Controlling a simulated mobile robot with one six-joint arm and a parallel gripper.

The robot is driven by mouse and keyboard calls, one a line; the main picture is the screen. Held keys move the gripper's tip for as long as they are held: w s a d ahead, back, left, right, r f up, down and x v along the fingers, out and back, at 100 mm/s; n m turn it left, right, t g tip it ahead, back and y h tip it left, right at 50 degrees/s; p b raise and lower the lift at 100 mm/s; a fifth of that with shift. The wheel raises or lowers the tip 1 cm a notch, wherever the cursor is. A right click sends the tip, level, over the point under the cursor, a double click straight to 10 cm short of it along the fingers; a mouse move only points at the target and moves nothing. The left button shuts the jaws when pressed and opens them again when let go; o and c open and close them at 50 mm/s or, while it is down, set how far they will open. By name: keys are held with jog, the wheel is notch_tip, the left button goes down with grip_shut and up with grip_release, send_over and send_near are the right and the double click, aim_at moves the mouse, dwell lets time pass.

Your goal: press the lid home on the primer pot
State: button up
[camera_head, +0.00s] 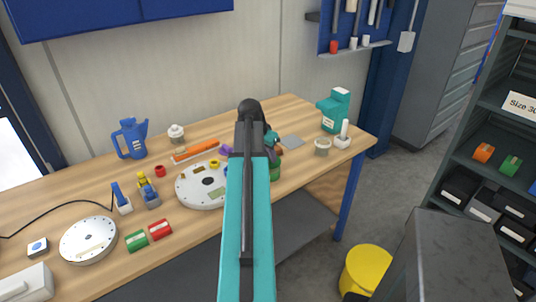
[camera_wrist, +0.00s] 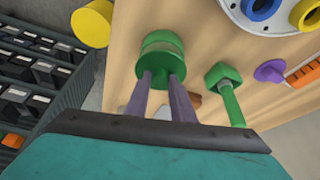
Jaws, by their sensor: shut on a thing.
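A green pot (camera_wrist: 162,40) stands near the table edge in the wrist view, with a paler band round it. A green round lid (camera_wrist: 158,62) is at its gripper-side end, lined up with it. My gripper (camera_wrist: 158,78) has its two grey-purple fingers at the lid and appears shut on it. I cannot tell whether the lid sits flush on the pot. In the head view my teal arm hides most of this spot; only a green part (camera_head: 275,171) shows just right of the arm.
A white round plate (camera_head: 203,186) with coloured rings is left of the arm. A small tin (camera_head: 322,147) and a teal bottle (camera_head: 335,110) stand to the right. A yellow bin (camera_head: 367,272) is on the floor.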

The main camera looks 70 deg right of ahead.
jog(key=shift+f+b, duration=0.45)
jog(key=shift+f, duration=0.7)
jog(key=shift+a, duration=0.1)
dwell(0.7)
jog(key=shift+f, duration=0.15)
dwell(1.4)
jog(key=o, duration=1.6)
jog(key=shift+c, duration=0.2)
jog(key=shift+r+p, duration=2.25)
jog(key=shift+r, duration=1.25)
